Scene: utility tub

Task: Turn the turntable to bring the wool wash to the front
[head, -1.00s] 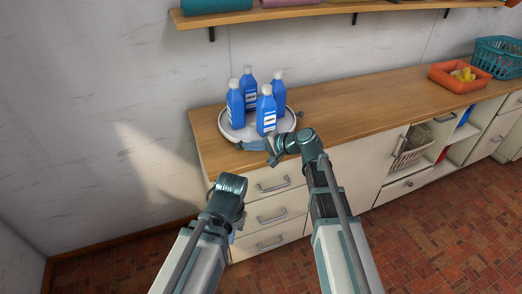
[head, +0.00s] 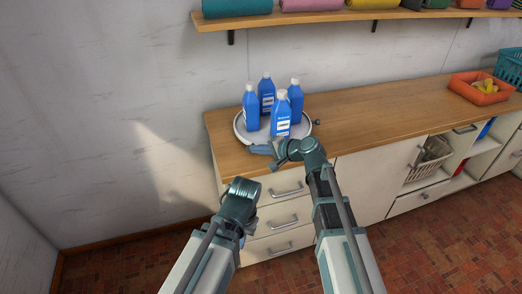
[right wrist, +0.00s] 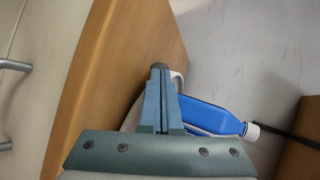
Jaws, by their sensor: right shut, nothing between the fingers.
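A round white turntable (head: 238,127) sits on the left end of the wooden counter, with a small dark knob (head: 316,122) at its right edge. Several similar blue bottles with white caps stand on it, one at the front (head: 281,116) and one at the left (head: 250,107). The labels are too small to tell which is the wool wash. My right gripper (head: 255,149) is shut and empty at the turntable's front edge; contact is unclear. In the right wrist view its fingers (right wrist: 159,92) are together, beside a blue bottle (right wrist: 210,115). My left gripper's fingers are hidden.
The wooden counter (head: 375,110) is clear to the right up to an orange bin (head: 480,88). A shelf (head: 300,18) with coloured rolls hangs above. Drawers (head: 285,212) are below the turntable.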

